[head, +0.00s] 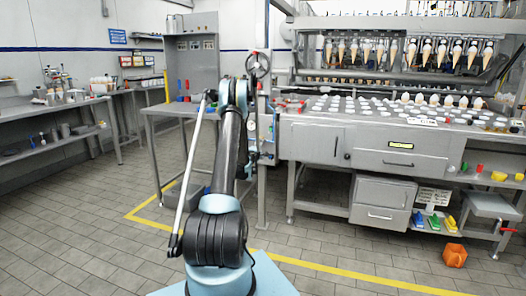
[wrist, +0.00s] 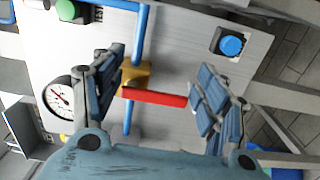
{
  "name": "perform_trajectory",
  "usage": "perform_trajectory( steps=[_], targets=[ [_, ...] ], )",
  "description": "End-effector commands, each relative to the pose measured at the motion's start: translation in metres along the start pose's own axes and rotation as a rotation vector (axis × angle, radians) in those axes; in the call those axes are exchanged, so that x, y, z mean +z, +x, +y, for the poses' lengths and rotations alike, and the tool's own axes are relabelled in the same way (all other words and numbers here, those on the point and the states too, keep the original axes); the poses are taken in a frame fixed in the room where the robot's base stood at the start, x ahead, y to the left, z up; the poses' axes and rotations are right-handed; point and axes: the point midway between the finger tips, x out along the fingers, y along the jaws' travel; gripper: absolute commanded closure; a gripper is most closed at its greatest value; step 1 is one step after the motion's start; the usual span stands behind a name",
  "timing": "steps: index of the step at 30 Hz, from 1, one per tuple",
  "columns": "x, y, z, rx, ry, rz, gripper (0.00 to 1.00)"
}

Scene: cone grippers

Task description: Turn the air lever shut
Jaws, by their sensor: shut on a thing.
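In the wrist view, the red air lever (wrist: 154,98) points right from a yellow valve body (wrist: 138,73) on a blue pipe (wrist: 144,28). The lever lies crosswise to the pipe. The left finger covers part of the valve area, and the right finger meets the lever's free end. In the head view, my arm hides the gripper and the lever.
On the panel are a gauge (wrist: 60,98), a green button (wrist: 66,11) and a blue button (wrist: 231,46). The left floor is clear.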

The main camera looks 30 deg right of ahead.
Motion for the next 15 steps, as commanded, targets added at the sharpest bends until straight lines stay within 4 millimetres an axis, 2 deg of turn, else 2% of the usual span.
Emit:
perform_trajectory(
  steps=[1, 2, 3, 5, 15],
  targets=[
    [-0.0254, 0.0002, -0.0002, -0.002, 0.01, 0.041, 0.56],
    [-0.0255, 0.0002, -0.0003, -0.002, 0.01, 0.041, 0.56],
    [-0.0256, 0.0002, -0.0003, -0.002, 0.01, 0.041, 0.28],
    [-0.0261, 0.0003, -0.0005, -0.002, 0.009, 0.042, 0.15],
    [-0.0307, 0.001, -0.0071, -0.006, 0.006, 0.043, 0.15]
  ],
)
